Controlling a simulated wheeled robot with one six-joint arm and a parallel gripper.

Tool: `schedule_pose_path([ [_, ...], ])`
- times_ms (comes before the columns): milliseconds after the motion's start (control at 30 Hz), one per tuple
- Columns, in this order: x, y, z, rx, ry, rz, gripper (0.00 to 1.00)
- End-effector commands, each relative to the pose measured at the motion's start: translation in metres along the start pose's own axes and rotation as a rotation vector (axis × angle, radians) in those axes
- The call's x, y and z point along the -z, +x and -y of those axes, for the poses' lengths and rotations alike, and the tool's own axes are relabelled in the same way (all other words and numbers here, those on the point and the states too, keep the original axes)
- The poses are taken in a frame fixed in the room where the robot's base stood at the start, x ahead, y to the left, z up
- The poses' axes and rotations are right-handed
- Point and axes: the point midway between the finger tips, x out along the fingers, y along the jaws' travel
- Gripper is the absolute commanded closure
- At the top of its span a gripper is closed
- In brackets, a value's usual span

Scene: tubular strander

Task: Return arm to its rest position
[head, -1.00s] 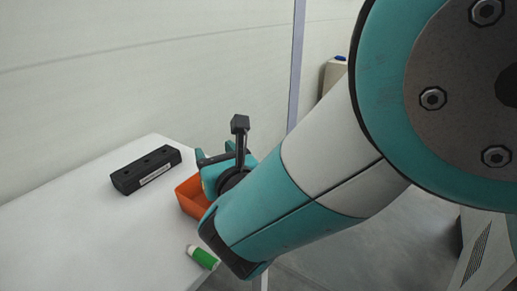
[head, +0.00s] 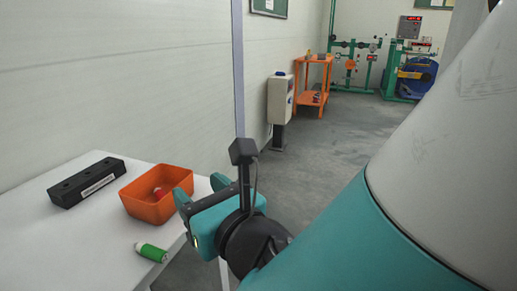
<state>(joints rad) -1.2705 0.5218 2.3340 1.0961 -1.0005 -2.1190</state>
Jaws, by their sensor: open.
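My arm fills the right and lower part of the head view. My gripper (head: 203,190) is at its end, near the right edge of the white table, just right of the orange bin. Its two teal fingers stand apart with nothing seen between them. The black camera post on the wrist rises beside it. The gripper's exact height over the table edge is hard to tell.
The white table (head: 105,235) holds a black block with holes (head: 86,182), an orange bin (head: 155,207) with a red item inside, and a green-and-white cylinder (head: 151,252). A grey cabinet (head: 281,99), orange rack (head: 314,85) and green machine frames stand behind. The grey floor between is clear.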

Motion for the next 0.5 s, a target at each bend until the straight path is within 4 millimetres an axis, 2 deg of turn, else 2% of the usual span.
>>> schedule_pose_path([
  [167,-0.001,0.001,-0.004,-0.006,0.002,0.000,0.46],
  [267,0.000,0.001,0.008,0.030,0.069,-0.018,0.46],
  [367,0.004,-0.002,0.049,0.162,0.302,-0.074,0.46],
  [467,0.016,-0.020,0.112,0.410,0.751,-0.148,0.46],
  [500,0.024,-0.033,0.134,0.525,0.961,-0.171,0.46],
])
